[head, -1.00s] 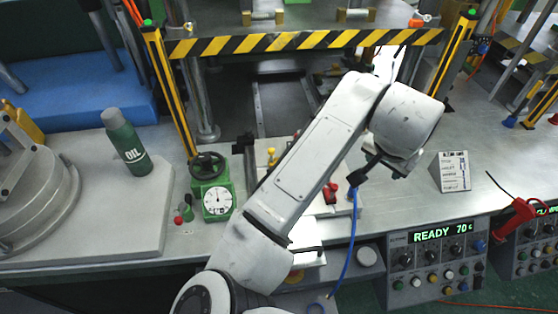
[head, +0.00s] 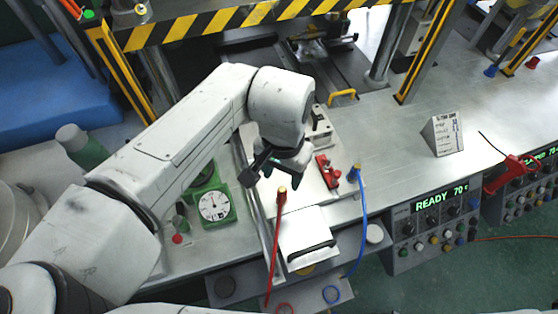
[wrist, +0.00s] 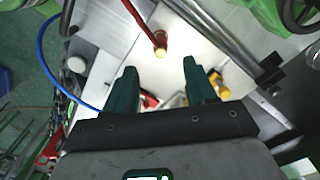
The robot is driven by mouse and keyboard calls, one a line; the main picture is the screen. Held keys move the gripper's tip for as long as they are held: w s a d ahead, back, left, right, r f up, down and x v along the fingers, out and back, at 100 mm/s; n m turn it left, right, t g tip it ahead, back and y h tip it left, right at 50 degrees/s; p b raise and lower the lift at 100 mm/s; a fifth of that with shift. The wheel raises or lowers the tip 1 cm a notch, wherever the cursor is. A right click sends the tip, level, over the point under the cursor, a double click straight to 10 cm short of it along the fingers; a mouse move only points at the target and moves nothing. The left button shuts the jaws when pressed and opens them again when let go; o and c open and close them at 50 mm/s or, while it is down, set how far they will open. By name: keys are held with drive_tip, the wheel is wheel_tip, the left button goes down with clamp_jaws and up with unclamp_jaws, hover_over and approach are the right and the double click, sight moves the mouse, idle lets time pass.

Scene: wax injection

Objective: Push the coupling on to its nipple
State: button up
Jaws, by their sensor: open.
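A red hose ends in a brass coupling (head: 281,190) at the front part of the pale plate; it also shows in the wrist view (wrist: 160,50). My gripper (head: 272,176) is open and empty above the plate, close to the red hose's coupling. In the wrist view the dark green fingers (wrist: 160,68) are apart, with the red hose's end just beyond their tips. I cannot make out a nipple or whether either coupling is seated.
A red clamp (head: 327,171) stands on the pale plate (head: 312,187), right of my gripper. A green gauge (head: 214,205) is to the left. A white box (head: 307,232) sits in front. The control box (head: 432,213) reads READY 70.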

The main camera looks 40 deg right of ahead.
sight(282, 189)
wheel_tip(282, 189, down, 9)
drive_tip(key=shift+f+p, duration=0.15)
drive_tip(key=shift+p, duration=0.45)
drive_tip(key=shift+c, duration=0.3)
clamp_jaws()
